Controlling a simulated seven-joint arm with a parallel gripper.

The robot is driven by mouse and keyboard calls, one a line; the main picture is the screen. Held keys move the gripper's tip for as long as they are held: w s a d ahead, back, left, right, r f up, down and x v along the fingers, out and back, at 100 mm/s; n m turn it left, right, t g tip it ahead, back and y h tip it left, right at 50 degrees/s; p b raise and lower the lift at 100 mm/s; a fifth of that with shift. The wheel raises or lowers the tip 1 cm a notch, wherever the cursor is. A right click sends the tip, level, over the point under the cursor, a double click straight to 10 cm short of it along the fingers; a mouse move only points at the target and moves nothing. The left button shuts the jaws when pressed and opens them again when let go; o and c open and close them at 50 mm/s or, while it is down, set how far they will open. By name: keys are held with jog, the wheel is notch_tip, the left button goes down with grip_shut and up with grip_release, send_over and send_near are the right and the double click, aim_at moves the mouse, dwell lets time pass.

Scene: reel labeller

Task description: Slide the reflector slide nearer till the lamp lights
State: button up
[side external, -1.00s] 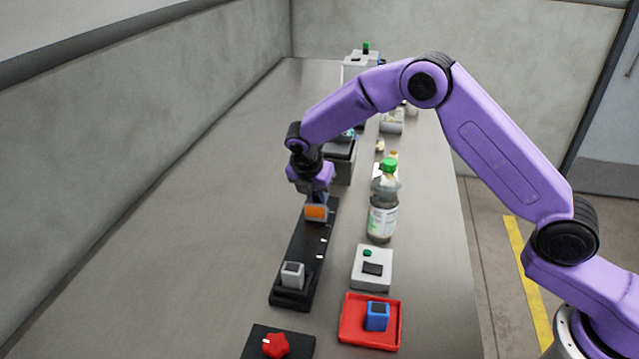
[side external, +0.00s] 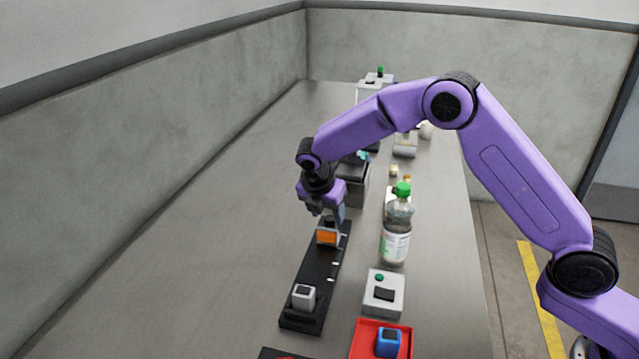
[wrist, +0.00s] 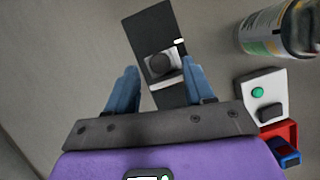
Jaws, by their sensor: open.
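The reflector slide (side external: 327,237), a small block with an orange face, sits at the far end of the black rail (side external: 318,268). In the wrist view a grey block with a dark round knob (wrist: 160,64) shows on the rail. My gripper (side external: 328,213) is open just above the slide. In the wrist view its blue fingers (wrist: 161,85) stand apart, on either side of the block in the picture; I see no contact. A grey block with a dark top (side external: 303,297) stands at the rail's near end. A white box (side external: 384,304) carries a green dome (side external: 379,278); whether it is lit I cannot tell.
A bottle with a green cap (side external: 396,240) stands right of the rail. A red tray (side external: 367,337) holding a blue block (side external: 388,342) lies at the front. A dark box (side external: 356,185) stands behind my gripper. The table left of the rail is clear.

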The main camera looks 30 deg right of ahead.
jog(key=v, duration=1.5)
jog(key=shift+a, duration=0.1)
jog(key=s+d+f+m+y, duration=0.1)
jog(key=s+d+m, duration=0.3)
jog(key=s, duration=0.8)
jog(key=s+d+f+m+g+y, duration=0.1)
jog(key=s+d+m, duration=0.3)
jog(key=s, duration=0.9)
jog(key=s+d+f+m+g+y, duration=0.1)
jog(key=s+d+m, duration=0.3)
jog(key=s+d, duration=0.4)
jog(key=s+f+y, duration=0.1)
jog(key=s, duration=0.4)
jog(key=shift+s+d, duration=0.15)
jog(key=shift+s, duration=0.1)
